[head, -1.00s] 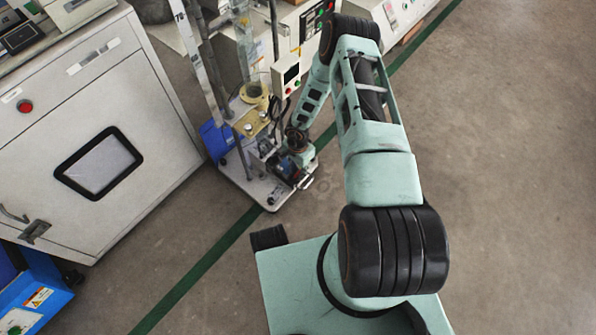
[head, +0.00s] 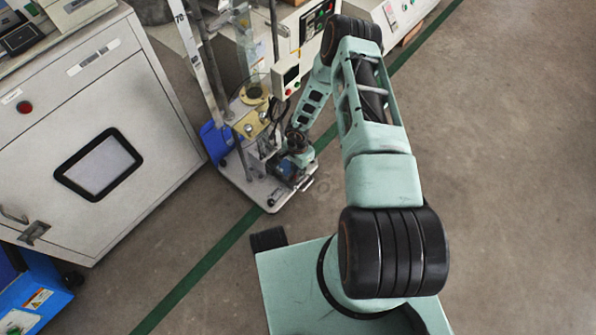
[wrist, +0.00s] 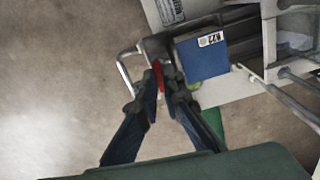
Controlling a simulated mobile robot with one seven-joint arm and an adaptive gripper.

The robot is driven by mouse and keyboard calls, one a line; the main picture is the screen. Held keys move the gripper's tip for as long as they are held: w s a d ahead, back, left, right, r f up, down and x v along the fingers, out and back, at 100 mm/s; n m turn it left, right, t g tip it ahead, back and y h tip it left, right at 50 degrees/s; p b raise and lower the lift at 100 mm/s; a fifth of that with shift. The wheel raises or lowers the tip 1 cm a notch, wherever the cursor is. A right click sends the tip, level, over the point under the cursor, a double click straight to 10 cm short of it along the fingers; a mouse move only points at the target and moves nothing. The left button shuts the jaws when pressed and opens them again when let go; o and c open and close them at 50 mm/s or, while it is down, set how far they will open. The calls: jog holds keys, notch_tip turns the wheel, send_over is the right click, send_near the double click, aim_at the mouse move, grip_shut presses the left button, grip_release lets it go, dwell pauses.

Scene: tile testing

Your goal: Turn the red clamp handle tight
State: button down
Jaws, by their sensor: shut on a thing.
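The red clamp handle (wrist: 158,76) shows in the wrist view as a narrow red strip between the fingertips of my gripper (wrist: 163,82). The two dark fingers close in on it from either side, and most of the handle is hidden by them. In the head view my gripper (head: 294,164) is down at the low testing stand, and the handle is too small and covered to make out there. A blue block with a white label (wrist: 203,55) sits just right of the fingertips in the wrist view.
The stand's pale base plate (head: 240,182) rests on the floor by a green line (head: 200,270). Upright metal posts (head: 205,60) and a control box (head: 285,76) rise close to my arm. A white cabinet (head: 150,140) stands left. The floor at right is clear.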

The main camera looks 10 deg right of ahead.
jog(key=m, duration=0.8)
jog(key=shift+m, duration=0.3)
jog(key=m, duration=0.4)
jog(key=shift+m, duration=2.2)
jog(key=c, duration=2.1)
grip_release()
jog(key=shift+r, duration=0.1)
